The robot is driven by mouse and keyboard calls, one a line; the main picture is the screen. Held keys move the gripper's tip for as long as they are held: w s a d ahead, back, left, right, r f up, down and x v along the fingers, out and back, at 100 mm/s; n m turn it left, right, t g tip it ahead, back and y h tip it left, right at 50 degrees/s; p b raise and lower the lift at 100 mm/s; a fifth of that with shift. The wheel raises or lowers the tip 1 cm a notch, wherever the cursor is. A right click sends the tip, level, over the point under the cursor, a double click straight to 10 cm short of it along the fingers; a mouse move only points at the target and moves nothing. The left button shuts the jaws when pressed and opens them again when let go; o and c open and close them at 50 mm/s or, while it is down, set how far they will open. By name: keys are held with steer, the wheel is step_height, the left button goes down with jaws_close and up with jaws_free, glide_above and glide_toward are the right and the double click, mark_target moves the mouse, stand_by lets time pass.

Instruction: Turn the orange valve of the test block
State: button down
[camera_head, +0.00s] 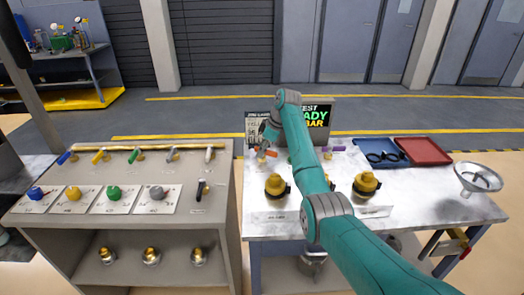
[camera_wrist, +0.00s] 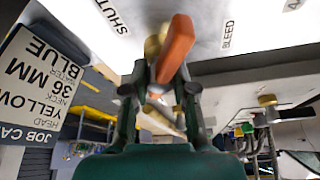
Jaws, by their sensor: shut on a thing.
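The orange valve handle (camera_wrist: 176,48) is a flat orange lever in the wrist view, tilted, with its brass body (camera_wrist: 152,46) beside it. My gripper (camera_wrist: 160,82) has its two fingers closed about the lower part of this lever. Labels reading SHUT (camera_wrist: 110,18) and BLEED (camera_wrist: 228,35) show on the pale panel to either side. In the head view the orange handle (camera_head: 266,153) is at the back left of the right-hand bench, and my gripper (camera_head: 267,140) is at it. My arm hides much of the test block behind.
A purple handle (camera_head: 334,148) lies right of my arm. Brass fittings (camera_head: 277,186) and (camera_head: 366,185) stand on the bench front. A job card (camera_wrist: 38,80) is close on the wrist view's left. Blue (camera_head: 380,146) and red (camera_head: 424,150) trays and a funnel (camera_head: 478,178) lie right.

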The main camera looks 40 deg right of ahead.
steer(key=n+g, duration=0.1)
steer(key=n, duration=0.1)
steer(key=n+y, duration=0.1)
steer(key=n, duration=0.2)
steer(key=shift+n+g, duration=0.3)
steer(key=shift+g, duration=0.1)
stand_by(0.4)
steer(key=c, duration=0.9)
jaws_free()
steer(key=shift+c, duration=0.2)
steer(key=v, duration=1.2)
steer(key=shift+d, duration=0.15)
steer(key=shift+w, duration=0.1)
